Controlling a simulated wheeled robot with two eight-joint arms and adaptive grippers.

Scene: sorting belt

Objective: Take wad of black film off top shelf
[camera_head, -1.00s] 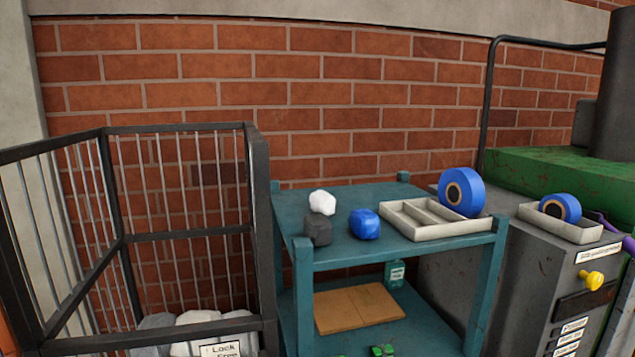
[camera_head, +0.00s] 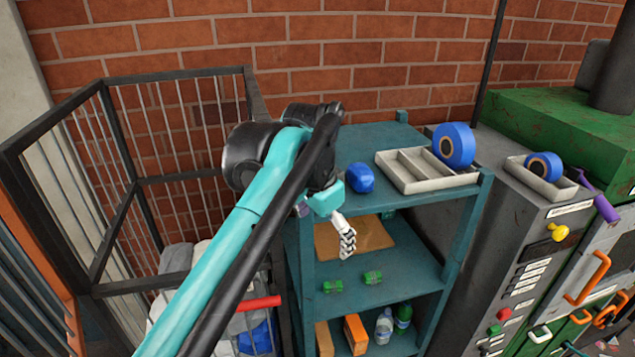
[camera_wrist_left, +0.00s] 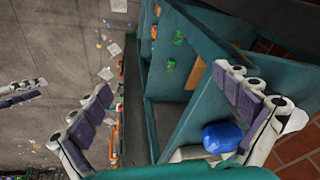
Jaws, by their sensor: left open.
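The wad of black film is hidden in the head view behind my left arm, and I cannot make it out in the left wrist view. The teal top shelf (camera_head: 385,140) bears a blue wad (camera_head: 360,177), which also shows in the left wrist view (camera_wrist_left: 222,137) close to one of my fingers. My left gripper (camera_head: 343,236) is in front of the shelf's left part, partly hidden by its arm.
A pale divided tray (camera_head: 412,185) with a blue roll (camera_head: 454,146) stands on the shelf's right part. A dark wire cage (camera_head: 178,72) stands left, and a grey machine (camera_head: 520,215) right. Lower shelves hold cardboard (camera_head: 372,235), green pieces (camera_head: 373,277) and bottles (camera_head: 384,325).

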